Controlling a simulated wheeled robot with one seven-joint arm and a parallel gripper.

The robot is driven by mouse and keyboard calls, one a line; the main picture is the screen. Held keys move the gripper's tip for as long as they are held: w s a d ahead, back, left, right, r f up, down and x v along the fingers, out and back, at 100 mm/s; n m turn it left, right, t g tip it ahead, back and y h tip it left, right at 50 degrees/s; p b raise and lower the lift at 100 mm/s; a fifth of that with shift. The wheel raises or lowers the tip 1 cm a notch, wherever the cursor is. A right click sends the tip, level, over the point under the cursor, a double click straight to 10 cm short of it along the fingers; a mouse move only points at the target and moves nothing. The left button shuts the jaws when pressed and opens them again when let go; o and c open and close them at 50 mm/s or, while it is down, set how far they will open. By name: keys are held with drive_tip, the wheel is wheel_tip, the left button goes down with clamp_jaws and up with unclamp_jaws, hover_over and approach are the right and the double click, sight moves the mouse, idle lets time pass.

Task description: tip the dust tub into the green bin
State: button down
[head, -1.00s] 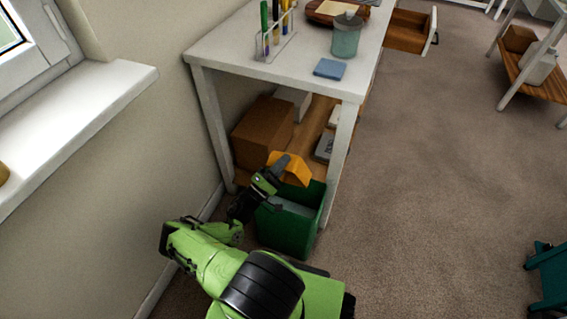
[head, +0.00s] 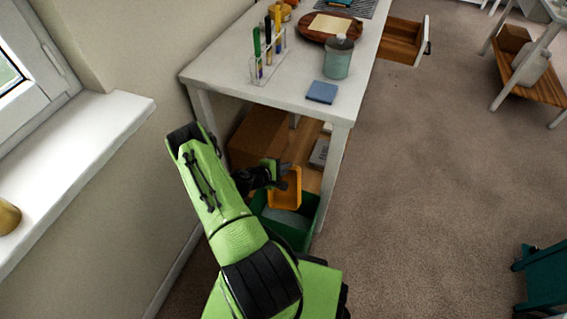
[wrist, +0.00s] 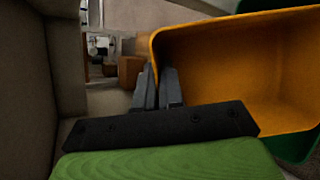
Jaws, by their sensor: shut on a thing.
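The orange dust tub (head: 286,188) is in the middle of the head view, above the green bin (head: 296,235). My gripper (head: 283,177) is shut on the tub's left wall. In the wrist view my gripper's fingers (wrist: 158,88) pinch the tub's rim, and the tub (wrist: 235,70) fills the right side. Its inside shows and looks bare, with no dust visible. In the head view the tub's open side faces the camera. The green bin also shows in the wrist view (wrist: 297,147), behind the tub. A pale grey surface shows inside the bin; I cannot tell what it is.
A white table (head: 290,92) stands over the bin's far side, holding a pen rack (head: 268,55), a teal jar (head: 338,58) and a blue pad (head: 322,92). A cardboard box (head: 257,138) sits on its lower shelf.

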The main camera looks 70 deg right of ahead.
drive_tip(key=d+y+p, duration=0.1)
drive_tip(key=y, duration=0.1)
drive_tip(key=shift+s+d+t+y+p, duration=0.15)
drive_tip(key=shift+d+t+y+p, duration=0.15)
drive_tip(key=shift+d+p, duration=0.1)
drive_tip(key=f+y+b, duration=0.1)
drive_tip(key=y+b, duration=0.1)
drive_tip(key=d+f+n+y+b, duration=0.1)
drive_tip(key=f+y+b, duration=0.1)
drive_tip(key=y+b, duration=0.1)
drive_tip(key=d+f+n+t+y+b, duration=0.1)
drive_tip(key=f+y+b, duration=0.1)
drive_tip(key=b, duration=0.1)
drive_tip(key=shift+f, duration=0.15)
